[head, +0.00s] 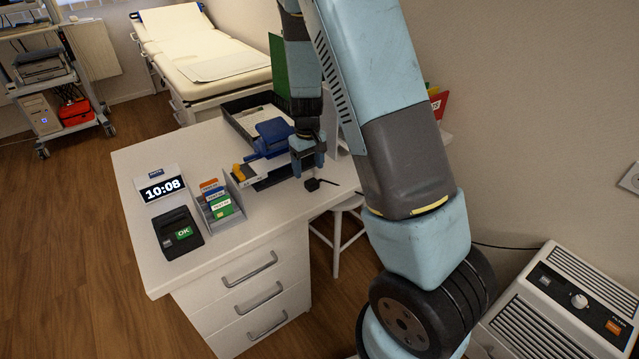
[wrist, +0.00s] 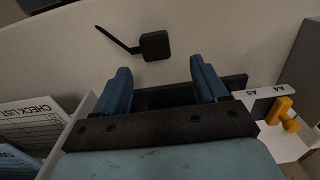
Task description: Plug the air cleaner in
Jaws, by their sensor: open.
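A small black block with a thin dark lead, which looks like the plug (head: 312,184), lies on the white desk (head: 290,205) near its right edge. In the wrist view the plug (wrist: 155,45) lies just beyond my fingertips, with its lead to the left. My gripper (head: 307,166) points down just above and behind it, open and empty; its blue fingers (wrist: 162,82) are apart and do not touch the plug. The air cleaner (head: 555,300) stands on the floor at lower right. A dark cord (head: 500,247) runs from it behind my arm. A wall socket (head: 631,178) shows at the right edge.
A paper trimmer (wrist: 272,95) with a yellow knob lies beside my gripper. A card box (head: 218,207), a clock (head: 162,187), a black card terminal (head: 178,233) and a black tray (head: 232,124) stand on the desk. A white stool (head: 338,232) is beside it.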

